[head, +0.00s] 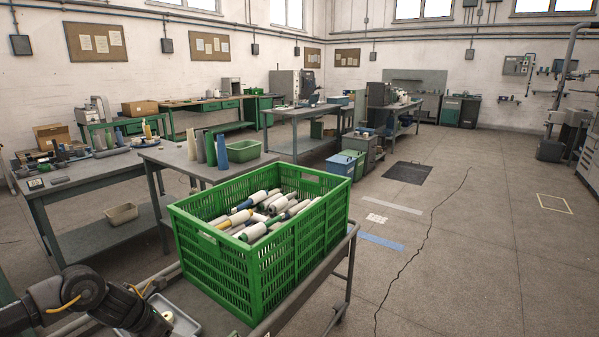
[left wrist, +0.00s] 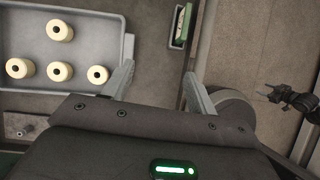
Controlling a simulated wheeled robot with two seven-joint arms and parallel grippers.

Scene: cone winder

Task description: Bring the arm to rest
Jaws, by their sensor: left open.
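My left arm (head: 95,300) comes in at the lower left of the head view, bent low beside the trolley; its fingers are not clear there. In the left wrist view my left gripper (left wrist: 157,86) has its two fingers wide apart with nothing between them. A grey tray (left wrist: 95,15) with several cream ring-shaped pieces (left wrist: 60,72) lies to the left of the fingers.
A green crate (head: 215,268) full of yarn cones and tubes (head: 255,225) stands on the trolley close to my left arm. Worktables (head: 98,178) with cones, a green bin (head: 242,151) and tools stand behind. The floor at right is open, with a crack (head: 425,240).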

